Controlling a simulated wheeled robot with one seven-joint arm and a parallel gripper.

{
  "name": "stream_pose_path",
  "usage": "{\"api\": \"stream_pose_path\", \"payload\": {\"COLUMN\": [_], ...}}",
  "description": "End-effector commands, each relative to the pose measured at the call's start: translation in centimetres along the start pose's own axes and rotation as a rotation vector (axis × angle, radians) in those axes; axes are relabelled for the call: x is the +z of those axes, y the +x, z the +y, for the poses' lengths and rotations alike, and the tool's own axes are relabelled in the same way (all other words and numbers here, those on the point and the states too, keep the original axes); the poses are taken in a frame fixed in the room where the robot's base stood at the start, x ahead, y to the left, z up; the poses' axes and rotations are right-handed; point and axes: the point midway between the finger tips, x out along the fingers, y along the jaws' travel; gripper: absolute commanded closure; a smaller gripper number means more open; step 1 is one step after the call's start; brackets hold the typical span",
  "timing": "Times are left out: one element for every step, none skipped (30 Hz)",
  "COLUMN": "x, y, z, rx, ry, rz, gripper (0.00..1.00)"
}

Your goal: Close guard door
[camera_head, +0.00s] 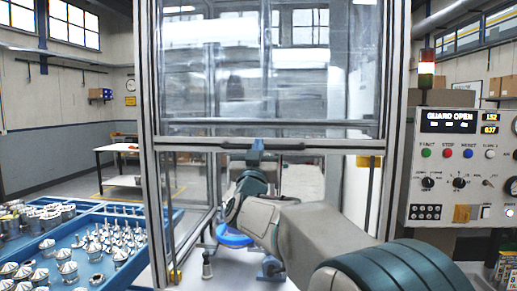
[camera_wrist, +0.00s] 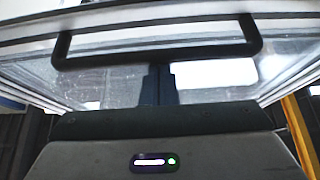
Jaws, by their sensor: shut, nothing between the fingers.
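The guard door (camera_head: 262,75) is a clear sliding panel in a metal frame in the head view. Its bottom rail (camera_head: 330,146) sits about halfway up the opening, and the space below is open. The sign on the control panel reads "GUARD OPEN". My gripper (camera_head: 256,148) is at the middle of that rail. In the wrist view my gripper (camera_wrist: 158,85) is shut, with its dark fingers pointing at the door's black bar handle (camera_wrist: 160,55). The fingertips appear close to the handle; whether they touch it I cannot tell.
A control panel (camera_head: 460,165) with buttons and knobs stands at the right. Blue trays (camera_head: 165,240) of machined parts lie at the left. Inside the enclosure are a blue round part (camera_head: 234,238) and a small grey fixture (camera_head: 207,265) below my arm.

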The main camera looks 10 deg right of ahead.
Motion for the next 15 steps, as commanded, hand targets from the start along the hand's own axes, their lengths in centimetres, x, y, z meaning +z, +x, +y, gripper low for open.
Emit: {"api": "stream_pose_path", "payload": {"x": [2.2,2.7,3.4,3.9,4.4,5.1,5.6,6.1,6.8,7.3,7.8,8.5,9.0,9.5,10.2], "y": [-1.1,-1.4,-1.8,-2.1,-2.4,-2.8,-3.1,-3.4,-3.8,-4.0,-4.3,-4.8,-5.0,-5.3,-5.8], "z": [0.0,0.0,0.0,0.0,0.0,0.0,0.0,0.0,0.0,0.0,0.0,0.0,0.0,0.0,0.0], "rx": [-0.001,-0.001,-0.001,-0.001,0.000,0.000,0.000,0.000,0.000,0.000,0.000,0.000,0.000,0.000,0.000], "ry": [-0.002,-0.002,-0.002,-0.002,-0.002,-0.002,-0.002,-0.002,-0.002,-0.002,-0.002,-0.002,-0.002,-0.002,-0.002], "rz": [-0.007,-0.007,-0.007,-0.007,-0.007,-0.007,-0.007,-0.007,-0.007,-0.007,-0.007,-0.007,-0.007,-0.007,-0.007], "gripper": [1.00,1.00,1.00,1.00,1.00,1.00,1.00,1.00,1.00,1.00,1.00,1.00,1.00,1.00,1.00]}}
